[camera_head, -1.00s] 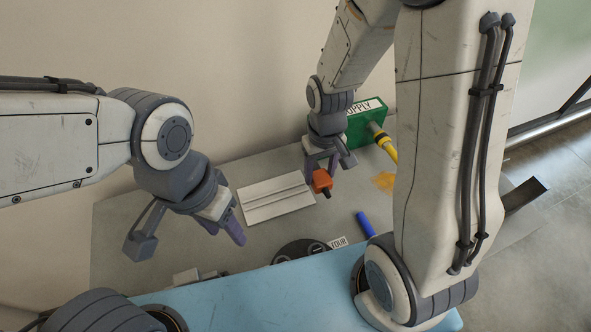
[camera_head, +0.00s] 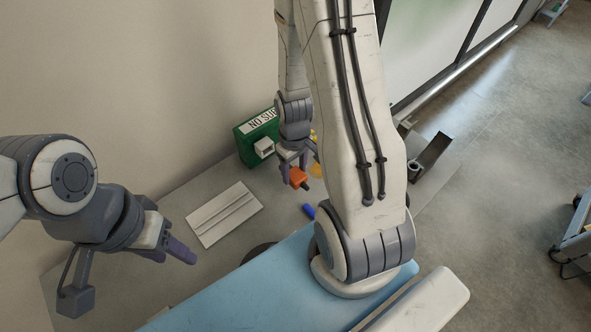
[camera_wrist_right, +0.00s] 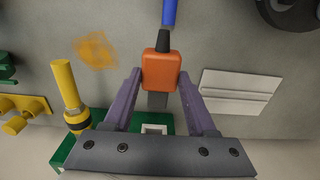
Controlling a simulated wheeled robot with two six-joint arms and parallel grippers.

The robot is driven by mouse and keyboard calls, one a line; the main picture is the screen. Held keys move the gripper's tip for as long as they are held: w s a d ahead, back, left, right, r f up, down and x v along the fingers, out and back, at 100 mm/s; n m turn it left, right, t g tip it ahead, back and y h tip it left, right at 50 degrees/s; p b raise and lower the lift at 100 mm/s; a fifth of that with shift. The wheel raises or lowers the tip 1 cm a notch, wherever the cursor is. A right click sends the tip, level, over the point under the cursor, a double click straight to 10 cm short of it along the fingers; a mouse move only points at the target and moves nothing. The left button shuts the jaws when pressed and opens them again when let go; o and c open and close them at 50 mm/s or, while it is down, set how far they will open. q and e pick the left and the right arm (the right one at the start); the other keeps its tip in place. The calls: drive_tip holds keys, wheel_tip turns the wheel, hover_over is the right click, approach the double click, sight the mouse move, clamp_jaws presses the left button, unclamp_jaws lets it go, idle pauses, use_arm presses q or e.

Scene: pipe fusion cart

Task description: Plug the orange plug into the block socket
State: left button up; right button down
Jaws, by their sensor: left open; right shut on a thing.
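The orange plug (camera_head: 298,177) is held by my right gripper (camera_head: 292,168) above the cart top. In the right wrist view the plug (camera_wrist_right: 161,70) sits between the purple fingers of my right gripper (camera_wrist_right: 160,88), with its black cable end away from the palm and a grey end towards it. The green block (camera_head: 247,140) stands at the back, with a white square socket (camera_head: 264,147) on its face. The socket (camera_wrist_right: 155,129) also shows in the right wrist view, partly hidden by the gripper. The plug is apart from it. My left gripper (camera_head: 172,252) is open and empty at the left.
In the right wrist view, a yellow pipe (camera_wrist_right: 66,84) stands beside the block and an orange stain (camera_wrist_right: 96,51) marks the surface.

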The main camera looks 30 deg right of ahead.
drive_tip(key=shift+w+a+p, duration=0.15)
drive_tip(key=shift+w+p, duration=0.05)
drive_tip(key=shift+w, duration=1.05)
drive_tip(key=shift+w+a+p, duration=0.15)
drive_tip(key=shift+w, duration=1.1)
drive_tip(key=shift+w, duration=0.15)
drive_tip(key=shift+w, duration=0.35)
drive_tip(key=shift+w+a+p, duration=0.15)
drive_tip(key=shift+w+p, duration=0.15)
drive_tip(key=shift+w, duration=0.6)
drive_tip(key=shift+w, duration=0.35)
drive_tip(key=shift+w+a, duration=0.1)
drive_tip(key=shift+w, duration=0.2)
